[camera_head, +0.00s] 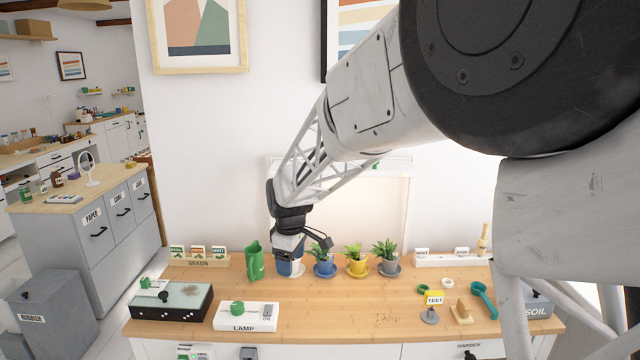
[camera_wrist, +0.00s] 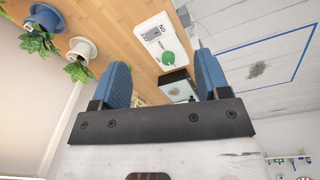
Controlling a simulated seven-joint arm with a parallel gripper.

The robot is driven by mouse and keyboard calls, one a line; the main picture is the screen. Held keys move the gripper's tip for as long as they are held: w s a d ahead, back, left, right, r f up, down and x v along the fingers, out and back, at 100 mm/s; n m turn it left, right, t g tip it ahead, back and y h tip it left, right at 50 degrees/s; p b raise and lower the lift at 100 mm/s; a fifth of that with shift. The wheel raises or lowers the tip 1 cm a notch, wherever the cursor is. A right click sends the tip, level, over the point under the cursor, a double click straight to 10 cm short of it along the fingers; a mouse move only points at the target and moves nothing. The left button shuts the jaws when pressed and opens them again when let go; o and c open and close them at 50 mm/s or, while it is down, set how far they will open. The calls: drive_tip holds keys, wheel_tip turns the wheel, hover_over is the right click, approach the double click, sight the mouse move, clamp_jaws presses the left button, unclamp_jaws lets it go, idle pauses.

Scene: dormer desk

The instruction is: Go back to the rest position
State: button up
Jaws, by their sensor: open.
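My gripper (camera_head: 290,262) hangs near the back of the desk, left of the blue pot (camera_head: 325,269) in the head view. In the wrist view its two blue fingers (camera_wrist: 162,64) stand wide apart with nothing held between them. A white pot with a plant (camera_wrist: 82,50) and a blue pot (camera_wrist: 45,22) show to the left of the fingers there. In the head view the gripper covers part of what stands behind it. My arm reaches in from the upper right.
The front middle is mostly clear, with some dark crumbs.

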drive_tip(key=s+d+r+m+t, duration=0.1)
drive_tip(key=s+d+r+m, duration=0.3)
drive_tip(key=s+d, duration=0.5)
drive_tip(key=s+d+r+m, duration=0.3)
drive_tip(key=s+d+r, duration=0.2)
drive_tip(key=s+d, duration=0.4)
drive_tip(key=s+d+f+m, duration=0.1)
drive_tip(key=s+d+m, duration=0.2)
drive_tip(key=s, duration=0.7)
drive_tip(key=s+d+f+m, duration=0.1)
drive_tip(key=s+d+m, duration=0.3)
drive_tip(key=s, duration=0.7)
drive_tip(key=shift+d+f+t, duration=0.15)
drive_tip(key=shift+d+t, duration=0.25)
drive_tip(key=shift+d, duration=0.05)
